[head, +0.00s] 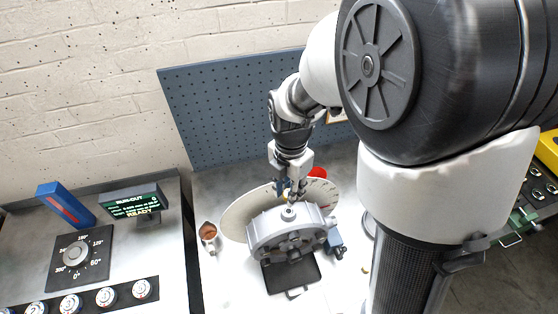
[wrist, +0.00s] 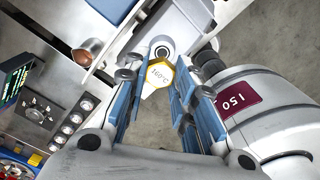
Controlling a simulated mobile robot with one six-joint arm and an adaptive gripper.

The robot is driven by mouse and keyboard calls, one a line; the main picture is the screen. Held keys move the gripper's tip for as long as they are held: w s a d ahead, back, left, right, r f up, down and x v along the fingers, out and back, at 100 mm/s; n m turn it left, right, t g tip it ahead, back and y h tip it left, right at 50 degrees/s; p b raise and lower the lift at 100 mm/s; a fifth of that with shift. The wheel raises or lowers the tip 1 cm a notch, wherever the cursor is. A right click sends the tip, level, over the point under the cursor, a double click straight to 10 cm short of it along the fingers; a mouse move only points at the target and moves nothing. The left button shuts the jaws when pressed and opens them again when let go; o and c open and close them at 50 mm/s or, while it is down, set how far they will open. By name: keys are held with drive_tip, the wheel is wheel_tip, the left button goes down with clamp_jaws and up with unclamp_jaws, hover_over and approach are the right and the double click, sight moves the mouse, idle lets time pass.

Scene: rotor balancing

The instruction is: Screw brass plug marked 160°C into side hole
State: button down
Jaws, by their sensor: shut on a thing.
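The brass plug (wrist: 160,77) has a pale hexagonal face marked 160°C and a yellow brass edge, in the wrist view. My gripper (wrist: 158,82) is shut on it, with a blue-padded finger on each side. In the head view my gripper (head: 290,192) is just above the grey rotor (head: 280,233). A round metal boss with a dark hole (wrist: 161,51) shows just beyond the plug in the wrist view. On top of the rotor in the head view is a round fitting (head: 288,213). Whether the plug touches the hole, I cannot tell.
A large pale dial disc (head: 236,225) stands behind the rotor. A copper-coloured cup (head: 208,232) is at its left. A console with a READY display (head: 135,205) and an angle knob (head: 77,254) is further left. A blue pegboard (head: 225,110) backs the bench.

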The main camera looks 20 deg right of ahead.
sight(288, 211)
drive_tip(key=shift+s+f+b, duration=0.35)
drive_tip(key=shift+b, duration=0.15)
wheel_tip(288, 211, down, 4)
drive_tip(key=b, duration=0.3)
drive_tip(key=shift+f, duration=0.25)
drive_tip(key=shift+w+r, duration=0.1)
drive_tip(key=n, duration=1)
drive_tip(key=shift+f+b, duration=0.5)
idle(0.5)
